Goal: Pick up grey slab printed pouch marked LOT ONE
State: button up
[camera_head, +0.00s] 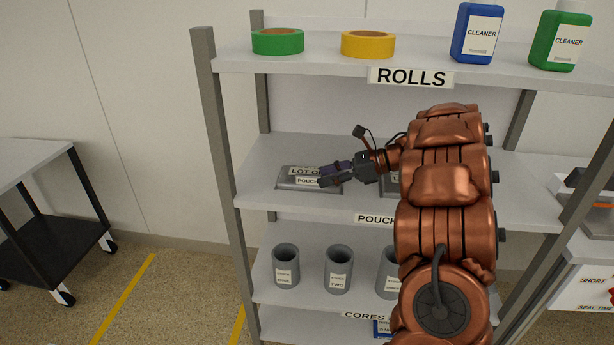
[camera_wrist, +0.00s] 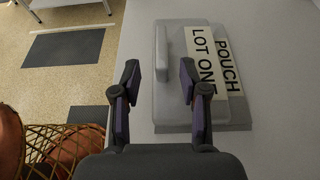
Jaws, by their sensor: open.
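The grey slab pouch (camera_head: 298,187) lies flat at the left end of the middle shelf, with a LOT ONE label and a POUCH label on it. In the wrist view the same pouch (camera_wrist: 170,106) shows a raised grey bar (camera_wrist: 163,50) on top, beside the labels. My gripper (camera_wrist: 158,84) is open over the pouch, its purple-padded fingers on either side of the line of the bar. I cannot tell whether the fingers touch the pouch. In the head view my gripper (camera_head: 328,175) reaches in from the right and covers part of the pouch's right side.
A second grey pouch (camera_head: 388,184) lies farther right, mostly hidden by my arm. Green tape (camera_head: 278,42), yellow tape (camera_head: 368,44) and cleaner bottles (camera_head: 476,33) stand on the ROLLS shelf above. Grey cores (camera_head: 286,267) stand below. A grey post (camera_head: 222,150) rises at the rack's left end.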

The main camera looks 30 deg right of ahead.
aim_at(311, 175)
jog(key=shift+w+a+r+p, duration=0.1)
jog(key=shift+w+a+p, duration=0.3)
jog(key=shift+w+a, duration=0.1)
jog(key=x, duration=0.1)
jog(key=p+x, duration=0.1)
jog(key=x, duration=0.1)
jog(key=shift+w+r, duration=0.1)
jog(key=shift+r, duration=0.2)
jog(key=shift+w+a+f, duration=0.25)
jog(key=shift+a+f, duration=0.1)
grip_shut()
